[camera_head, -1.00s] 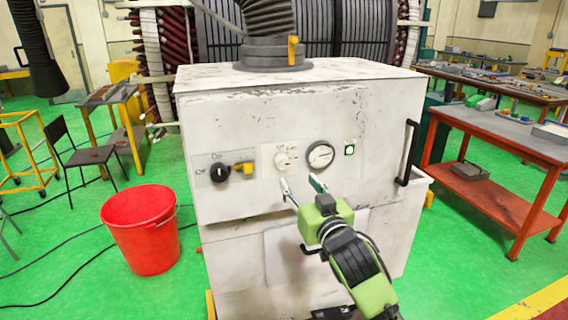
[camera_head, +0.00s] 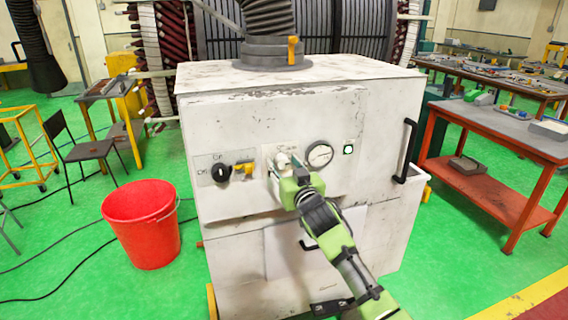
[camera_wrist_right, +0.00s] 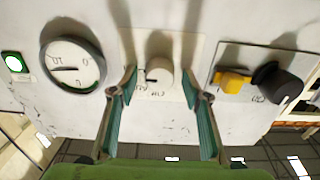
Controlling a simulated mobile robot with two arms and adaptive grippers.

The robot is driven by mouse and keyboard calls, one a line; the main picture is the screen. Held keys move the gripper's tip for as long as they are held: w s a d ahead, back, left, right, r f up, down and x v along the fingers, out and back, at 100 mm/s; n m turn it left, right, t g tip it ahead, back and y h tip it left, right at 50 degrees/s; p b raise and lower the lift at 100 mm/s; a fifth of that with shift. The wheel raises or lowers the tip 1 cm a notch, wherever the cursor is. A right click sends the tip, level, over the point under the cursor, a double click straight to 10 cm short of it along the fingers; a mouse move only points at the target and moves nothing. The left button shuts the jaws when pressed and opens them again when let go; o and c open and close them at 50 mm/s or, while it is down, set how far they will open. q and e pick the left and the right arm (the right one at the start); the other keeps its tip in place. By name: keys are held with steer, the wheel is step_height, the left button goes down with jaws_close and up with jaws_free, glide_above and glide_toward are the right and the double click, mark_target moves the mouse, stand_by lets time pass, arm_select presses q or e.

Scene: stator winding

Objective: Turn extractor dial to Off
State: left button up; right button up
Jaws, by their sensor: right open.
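A white dial (camera_head: 283,158) sits on a pale plate in the middle of the white extractor cabinet's front (camera_head: 240,119). In the wrist view, the dial (camera_wrist_right: 159,73) has a dark mark on its left side and markings around it. My right gripper (camera_head: 285,167) is open in front of this plate. In the wrist view, its green-padded fingers (camera_wrist_right: 160,88) stand on either side of the dial, apart from it. My left gripper is out of view.
A round gauge (camera_head: 320,154) and a green lamp (camera_head: 348,149) are right of the dial. A black handle (camera_head: 405,151) is at the cabinet's right edge. A red bucket (camera_head: 143,224) stands at left, a red workbench (camera_head: 500,187) at right.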

steer(key=c, duration=1.1)
steer(key=shift+n, duration=0.4)
steer(key=n, duration=0.3)
steer(key=shift+n, duration=0.4)
steer(key=n, duration=0.4)
steer(key=shift+a+p, duration=0.1)
steer(key=shift+p, duration=0.25)
steer(key=n, duration=0.5)
steer(key=shift+p, duration=0.3)
steer(key=n, duration=0.4)
steer(key=shift+f+p, duration=0.15)
steer(key=shift+p, duration=0.2)
steer(key=shift+n, duration=0.3)
